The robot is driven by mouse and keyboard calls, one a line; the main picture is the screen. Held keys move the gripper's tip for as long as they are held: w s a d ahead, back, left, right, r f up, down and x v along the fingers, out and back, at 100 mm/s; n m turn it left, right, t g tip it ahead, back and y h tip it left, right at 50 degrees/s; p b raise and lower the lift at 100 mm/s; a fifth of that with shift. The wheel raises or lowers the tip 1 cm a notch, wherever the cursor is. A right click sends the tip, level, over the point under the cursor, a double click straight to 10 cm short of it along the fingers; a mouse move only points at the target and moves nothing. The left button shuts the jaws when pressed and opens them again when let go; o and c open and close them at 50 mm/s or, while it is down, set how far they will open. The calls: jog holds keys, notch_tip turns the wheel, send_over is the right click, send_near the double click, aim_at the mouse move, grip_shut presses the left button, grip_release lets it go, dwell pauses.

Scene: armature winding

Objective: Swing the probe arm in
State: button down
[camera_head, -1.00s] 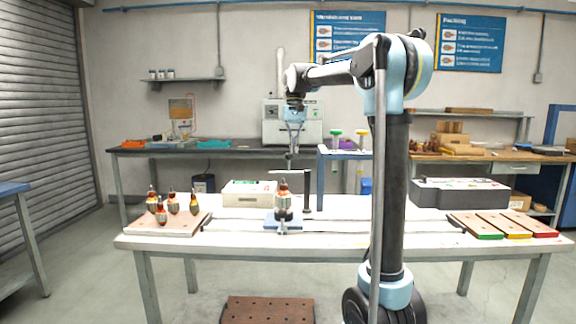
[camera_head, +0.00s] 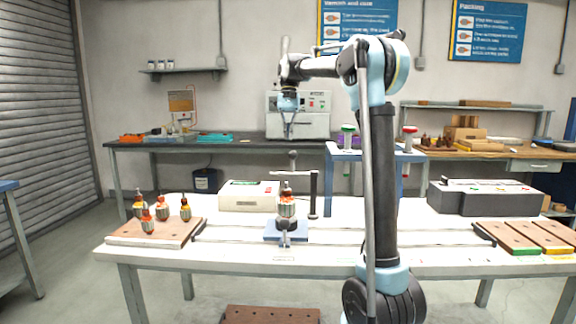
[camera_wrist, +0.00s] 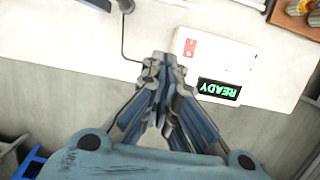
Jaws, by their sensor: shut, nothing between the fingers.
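The probe arm (camera_head: 304,174) is a thin horizontal bar on a dark upright post (camera_head: 314,195), reaching left from the post's top. Its left end lies above the armature (camera_head: 287,206), which stands upright in a blue fixture (camera_head: 286,231) on the white bench. Whether the bar touches the armature is unclear. My gripper (camera_head: 288,135) is shut and empty, pointing down above the bar, with a small gap to a dark knob-like part (camera_head: 293,156). In the wrist view my gripper (camera_wrist: 163,58) is shut beside a white tester box (camera_wrist: 240,60) with a green READY display (camera_wrist: 219,89).
The tester (camera_head: 248,196) stands left of the post. Several armatures stand on a wooden board (camera_head: 150,240) at the left. A dark grey box (camera_head: 485,198) and wooden plates (camera_head: 530,235) are at the right. A blue stand (camera_head: 345,158) rises behind the bench.

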jog(key=s+f, duration=0.6)
jog(key=f, duration=0.4)
jog(key=shift+s+f, duration=0.15)
jog(key=shift+f, duration=0.15)
jog(key=shift+a, duration=0.1)
jog(key=shift+s+a+n, duration=0.1)
jog(key=shift+s+n, duration=0.2)
